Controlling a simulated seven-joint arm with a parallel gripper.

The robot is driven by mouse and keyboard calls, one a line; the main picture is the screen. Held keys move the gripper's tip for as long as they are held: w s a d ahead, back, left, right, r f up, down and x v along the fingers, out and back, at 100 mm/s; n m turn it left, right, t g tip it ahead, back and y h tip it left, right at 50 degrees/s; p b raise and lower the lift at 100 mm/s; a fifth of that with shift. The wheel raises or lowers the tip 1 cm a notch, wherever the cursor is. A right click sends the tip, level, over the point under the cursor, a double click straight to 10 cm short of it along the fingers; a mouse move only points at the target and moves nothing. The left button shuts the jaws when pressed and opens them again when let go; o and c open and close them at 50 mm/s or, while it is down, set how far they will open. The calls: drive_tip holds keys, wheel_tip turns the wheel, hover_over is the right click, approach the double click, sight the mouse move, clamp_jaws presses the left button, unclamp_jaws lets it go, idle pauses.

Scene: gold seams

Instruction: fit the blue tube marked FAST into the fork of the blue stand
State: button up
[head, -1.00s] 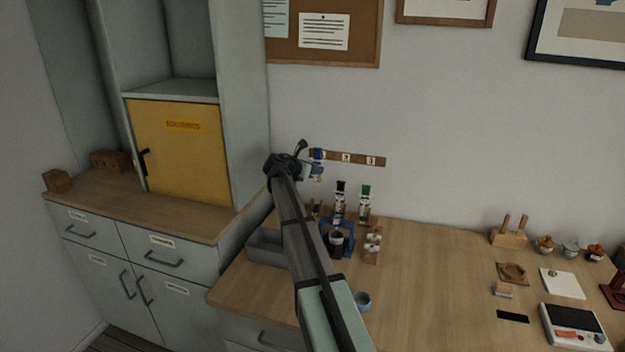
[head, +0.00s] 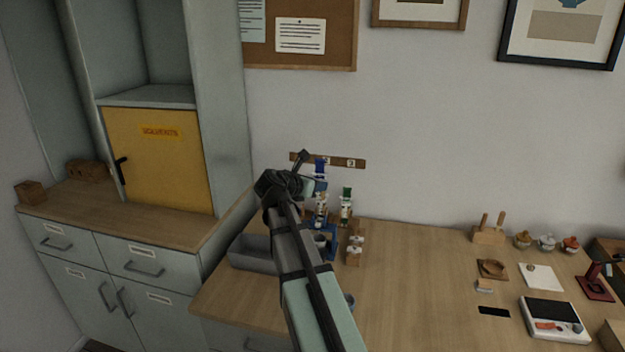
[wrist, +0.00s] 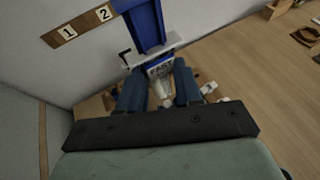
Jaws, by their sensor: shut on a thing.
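My gripper (head: 312,187) is shut on the blue tube marked FAST (head: 320,167). The tube is held above the table, blue end up. The blue stand (head: 332,242) is on the table below my gripper, partly hidden by my arm. The tube is apart from the stand. The fork cannot be made out clearly in either view.
A green-topped tube (head: 347,194) stands near the blue stand, beside a small wooden rack (head: 355,250). A grey bin (head: 250,252) is to the left. A numbered strip (head: 345,162) is on the wall behind.

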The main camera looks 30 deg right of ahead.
sight(318, 196)
drive_tip(key=shift+f, duration=2.15)
drive_tip(key=shift+f, duration=1.85)
idle(2.4)
drive_tip(key=o, duration=1.1)
drive_tip(key=shift+f, duration=0.2)
drive_tip(key=shift+o, duration=0.7)
